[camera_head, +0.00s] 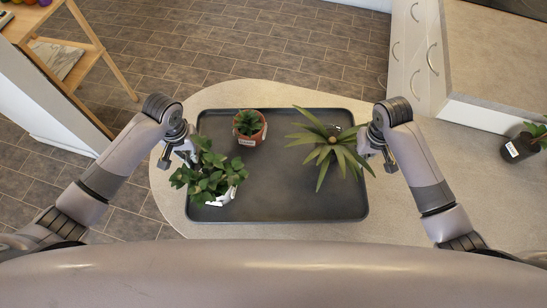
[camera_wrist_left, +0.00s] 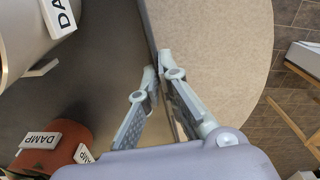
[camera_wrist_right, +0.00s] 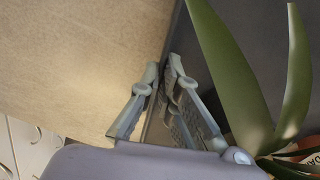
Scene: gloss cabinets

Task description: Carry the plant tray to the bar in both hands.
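The dark grey plant tray (camera_head: 285,205) is over the pale round-ended counter; I cannot tell whether it touches it. It holds a bushy plant in a white pot (camera_head: 222,197) at left, a small plant in a terracotta pot (camera_head: 251,136) at the back, and a spiky long-leaved plant (camera_head: 328,145) at right, its pot mostly hidden. My left gripper (camera_wrist_left: 157,68) is closed with the tray's left rim between its fingers. My right gripper (camera_wrist_right: 163,68) is closed with the right rim between its fingers. The pots in the left wrist view carry "DAMP" labels.
The counter (camera_head: 420,170) has clear room right of the tray. A dark pot with a plant (camera_head: 517,148) stands at its far right. White drawers (camera_head: 415,55) are at the back right, a wooden shelf (camera_head: 95,45) at the back left. Tiled floor (camera_head: 250,50) lies open beyond.

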